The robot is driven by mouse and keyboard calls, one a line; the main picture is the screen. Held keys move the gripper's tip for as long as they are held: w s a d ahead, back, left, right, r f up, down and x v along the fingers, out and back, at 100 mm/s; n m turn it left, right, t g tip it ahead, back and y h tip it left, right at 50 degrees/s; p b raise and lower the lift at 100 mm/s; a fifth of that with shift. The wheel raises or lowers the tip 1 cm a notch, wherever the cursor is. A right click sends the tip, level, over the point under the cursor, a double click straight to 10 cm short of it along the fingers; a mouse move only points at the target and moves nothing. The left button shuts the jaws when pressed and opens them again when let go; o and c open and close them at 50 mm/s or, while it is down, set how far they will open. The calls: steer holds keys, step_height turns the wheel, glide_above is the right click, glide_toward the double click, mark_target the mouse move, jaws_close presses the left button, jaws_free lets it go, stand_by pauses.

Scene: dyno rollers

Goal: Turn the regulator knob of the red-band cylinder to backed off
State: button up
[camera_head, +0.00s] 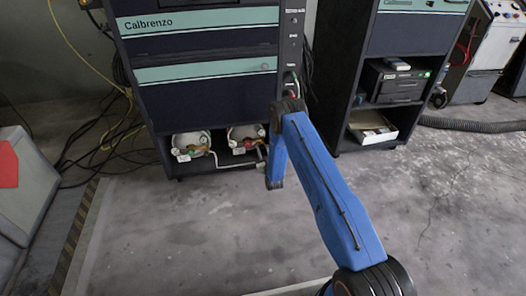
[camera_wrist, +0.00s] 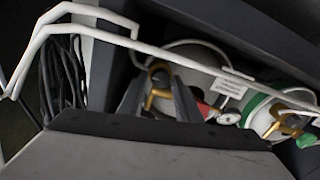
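Two pale cylinders lie on the bottom shelf of the dark cabinet. In the wrist view, the nearer-left cylinder (camera_wrist: 205,72) has a brass valve fitting (camera_wrist: 158,88) and a red part (camera_wrist: 206,109), partly hidden by a finger; I cannot tell whether that is knob or band. The other cylinder (camera_wrist: 265,112) has a green band and a green part (camera_wrist: 307,139). In the head view the red-marked cylinder (camera_head: 243,131) is on the right. My gripper (camera_wrist: 157,95) is open, its fingers appearing either side of the brass fitting; contact is unclear. In the head view my arm hides it.
White tubing (camera_wrist: 105,14) runs across the cylinders' front, close to my gripper. A round gauge (camera_wrist: 228,119) sits by the red part. Black cables (camera_wrist: 62,80) hang at the left. The cabinet (camera_head: 205,105) stands over the shelf; the floor before it is clear.

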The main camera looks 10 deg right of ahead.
jaws_close()
steer(key=shift+n, duration=0.3)
steer(key=n, duration=0.3)
steer(key=shift+n, duration=0.3)
steer(key=n, duration=0.3)
steer(key=shift+a+n, duration=0.1)
steer(key=shift+n, duration=0.2)
steer(key=n, duration=0.5)
steer(key=shift+a, duration=0.1)
steer(key=shift+n+h, duration=0.3)
steer(key=shift+n, duration=2.1)
